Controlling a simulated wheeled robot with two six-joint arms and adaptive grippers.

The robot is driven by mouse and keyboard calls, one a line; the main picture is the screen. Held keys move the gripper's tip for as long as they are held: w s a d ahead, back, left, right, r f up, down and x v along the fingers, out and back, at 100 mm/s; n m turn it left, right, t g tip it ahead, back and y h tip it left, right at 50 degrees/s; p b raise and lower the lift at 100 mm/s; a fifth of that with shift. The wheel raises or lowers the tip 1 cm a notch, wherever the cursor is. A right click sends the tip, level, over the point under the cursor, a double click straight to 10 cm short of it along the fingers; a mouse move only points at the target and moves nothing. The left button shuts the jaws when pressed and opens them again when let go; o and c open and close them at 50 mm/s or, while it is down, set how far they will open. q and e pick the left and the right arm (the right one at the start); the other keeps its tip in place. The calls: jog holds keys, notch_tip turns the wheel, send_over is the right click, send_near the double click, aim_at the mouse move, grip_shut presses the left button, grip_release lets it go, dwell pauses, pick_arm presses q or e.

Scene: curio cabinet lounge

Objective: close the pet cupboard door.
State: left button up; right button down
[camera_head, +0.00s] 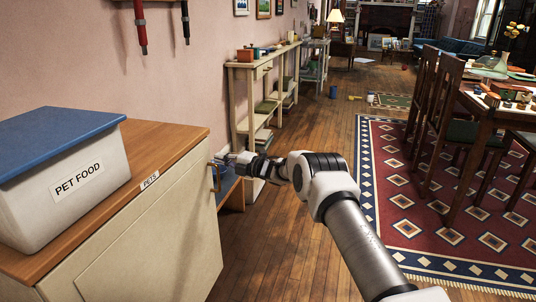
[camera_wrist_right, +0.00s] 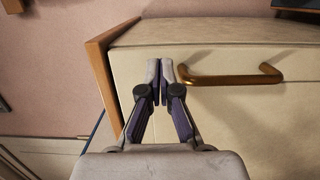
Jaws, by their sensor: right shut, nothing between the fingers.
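The pet cupboard (camera_head: 165,144) stands at the left of the head view, with a wooden top and a small "PETS" label on its edge. Its cream door (camera_head: 165,240) looks flush or nearly flush with the front; I cannot tell whether a narrow gap remains. The brown bar handle (camera_head: 216,179) sits near the door's far edge and also shows in the wrist view (camera_wrist_right: 228,79). My right gripper (camera_head: 222,158) is shut and empty at the far end of the cupboard, its fingertips (camera_wrist_right: 160,65) beside one end of the handle. Contact is unclear. My left gripper is out of view.
A white "PET FOOD" bin (camera_head: 65,190) with a blue lid stands on the cupboard top. A cream shelf unit (camera_head: 262,95) stands beyond along the wall. A patterned rug (camera_head: 390,200) and dining table (camera_head: 500,115) are to the right. Bare wooden floor (camera_head: 265,240) lies before the cupboard.

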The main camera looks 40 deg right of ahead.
pick_arm(q)
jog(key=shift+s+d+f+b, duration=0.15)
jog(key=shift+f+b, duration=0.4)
jog(key=shift+b, duration=0.15)
pick_arm(e)
jog(key=s+d, duration=0.3)
jog(key=d, duration=0.7)
jog(key=shift+d+f, duration=0.25)
jog(key=shift+d, duration=0.05)
jog(key=shift+s, duration=0.15)
